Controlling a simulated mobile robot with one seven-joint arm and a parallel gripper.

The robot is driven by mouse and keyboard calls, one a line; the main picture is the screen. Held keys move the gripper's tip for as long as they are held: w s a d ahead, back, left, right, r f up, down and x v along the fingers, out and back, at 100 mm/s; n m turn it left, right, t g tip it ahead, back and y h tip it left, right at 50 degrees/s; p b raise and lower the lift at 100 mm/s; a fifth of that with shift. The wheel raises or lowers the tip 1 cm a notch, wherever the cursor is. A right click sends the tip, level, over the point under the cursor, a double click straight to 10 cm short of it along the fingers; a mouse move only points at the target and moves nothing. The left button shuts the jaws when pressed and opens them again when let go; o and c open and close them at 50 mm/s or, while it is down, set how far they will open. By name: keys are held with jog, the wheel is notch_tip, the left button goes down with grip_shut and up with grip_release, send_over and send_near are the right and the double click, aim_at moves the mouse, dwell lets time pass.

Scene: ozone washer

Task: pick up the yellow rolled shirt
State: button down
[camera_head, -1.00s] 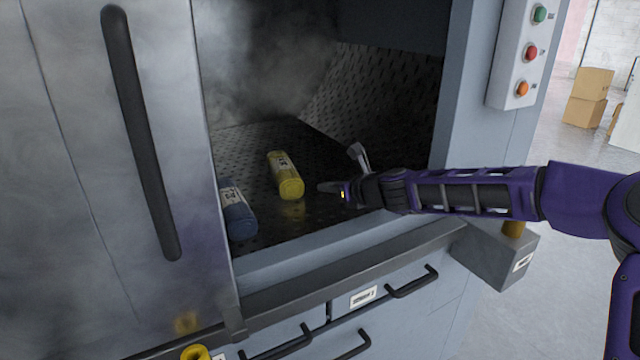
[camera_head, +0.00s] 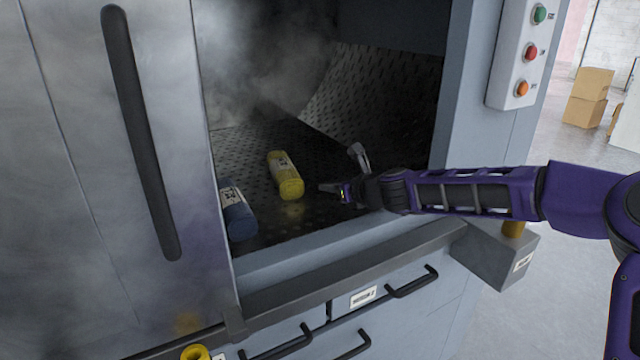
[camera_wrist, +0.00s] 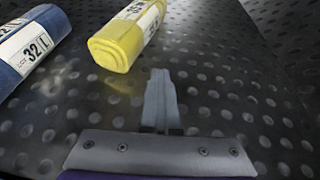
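The yellow rolled shirt (camera_head: 286,177) lies on the dark perforated floor inside the washer, with a white label around it. It also shows at the top of the wrist view (camera_wrist: 118,46), just beyond my fingers. My gripper (camera_head: 338,168) is to the right of the shirt's near end, apart from it. Its two fingers stand spread, with nothing between them. In the wrist view the gripper (camera_wrist: 160,98) shows its fingers nearly in line, pointing up toward the shirt's right side.
A blue rolled shirt (camera_head: 238,212) lies left of the yellow one, near the metal door (camera_head: 100,170). The washer's front sill (camera_head: 330,250) runs below my arm. The perforated wall (camera_head: 385,100) rises behind. Steam hangs at the back left.

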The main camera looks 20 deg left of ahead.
jog(key=c, duration=1.5)
grip_release()
jog(key=shift+c, duration=0.2)
jog(key=o, duration=1.5)
jog(key=shift+o, duration=0.2)
